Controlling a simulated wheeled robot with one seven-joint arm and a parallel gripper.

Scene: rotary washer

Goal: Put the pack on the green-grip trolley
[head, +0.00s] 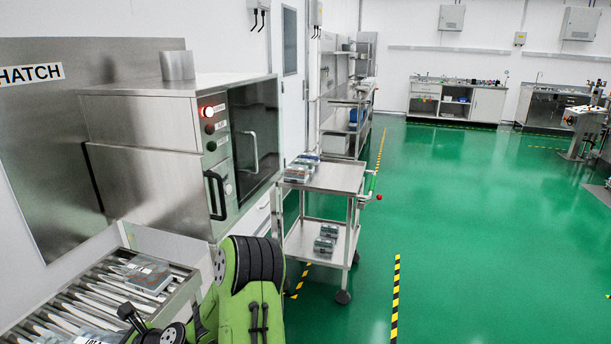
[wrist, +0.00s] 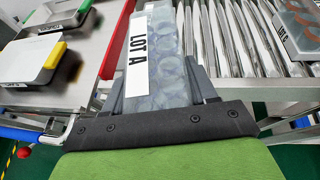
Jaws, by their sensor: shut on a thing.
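In the wrist view my gripper (wrist: 160,88) is shut on a clear pack (wrist: 168,62) with a white "LOT A" label, held between its two dark fingers beside the rollers. Whether the pack touches anything beneath is unclear. In the head view the green-grip trolley (head: 323,178) stands right of the steel cabinet. Its green grip with a red knob is on the right side. Several packs (head: 300,168) sit on its top shelf's left side, and others (head: 325,238) on its lower shelf. My gripper's fingers are not clear in the head view.
A roller conveyor (head: 75,301) at lower left bears another pack (head: 147,275). The steel cabinet (head: 145,125) with black handles stands behind it. In the wrist view a steel surface (wrist: 75,72) with containers and a blue grip (wrist: 20,134) lies left. Green floor right of the trolley is clear.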

